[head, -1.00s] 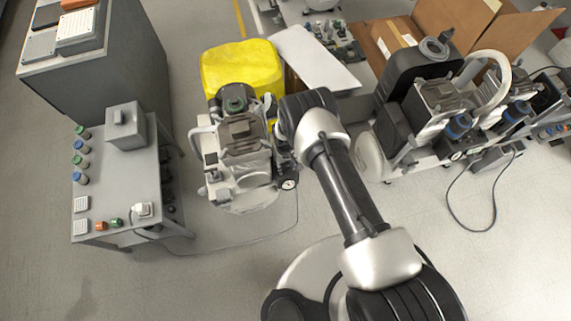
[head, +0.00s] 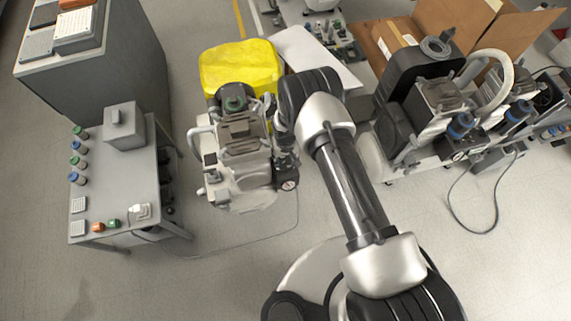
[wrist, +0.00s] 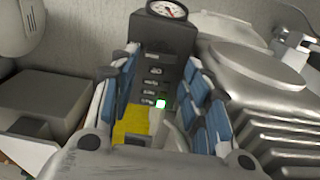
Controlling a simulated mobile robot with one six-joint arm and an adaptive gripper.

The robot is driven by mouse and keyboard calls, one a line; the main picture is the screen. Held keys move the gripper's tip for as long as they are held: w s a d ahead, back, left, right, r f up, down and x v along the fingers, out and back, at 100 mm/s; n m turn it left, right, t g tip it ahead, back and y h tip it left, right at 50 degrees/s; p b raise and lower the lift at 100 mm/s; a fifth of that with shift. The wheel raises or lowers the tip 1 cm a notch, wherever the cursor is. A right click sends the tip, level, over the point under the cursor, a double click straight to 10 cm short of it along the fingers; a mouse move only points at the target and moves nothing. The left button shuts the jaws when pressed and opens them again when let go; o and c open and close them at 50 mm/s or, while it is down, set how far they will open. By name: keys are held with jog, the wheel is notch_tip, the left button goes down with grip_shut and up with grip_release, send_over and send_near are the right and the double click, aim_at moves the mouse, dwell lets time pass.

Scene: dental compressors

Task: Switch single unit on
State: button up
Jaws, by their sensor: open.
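The single compressor unit (head: 238,185) stands on the floor in the middle of the head view, with a silver tank and a dark motor top. Its round pressure gauge (head: 288,186) is on its right side and also shows at the top of the wrist view (wrist: 167,10). My gripper (wrist: 160,112) is open, with blue-padded fingers either side of the view in front of this box. A small bright green-white spot shows between the fingers. I cannot make out the switch's position.
A grey bench (head: 125,180) with coloured knobs stands left, and a cable runs from it along the floor. A yellow cover (head: 238,65) is behind the unit. Other compressors (head: 435,110) and a cardboard box (head: 460,25) stand right.

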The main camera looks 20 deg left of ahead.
notch_tip(320, 180, up, 8)
jog(key=shift+s+d+r, duration=0.15)
jog(key=shift+s, duration=0.1)
dwell(0.5)
notch_tip(320, 180, up, 14)
jog(key=r+m, duration=0.1)
send_over(286, 167)
jog(key=w+d, duration=0.3)
jog(key=w, duration=0.2)
jog(key=s+d+r+m+t, duration=0.1)
jog(key=d+r, duration=0.4)
jog(key=r, duration=0.4)
jog(key=s+d+r+m+t, duration=0.1)
jog(key=d+r, duration=0.3)
jog(key=r, duration=0.5)
jog(key=s+d+r+m+t, duration=0.1)
jog(key=s+d+r, duration=0.75)
jog(key=r, duration=0.25)
jog(key=s+d+r+m, duration=0.1)
jog(key=s+d+r, duration=0.1)
jog(key=s, duration=0.5)
jog(key=s+d+r+m+t, duration=0.1)
jog(key=s+d+r, duration=0.1)
jog(key=s+d, duration=0.3)
jog(key=shift+s, duration=1.2)
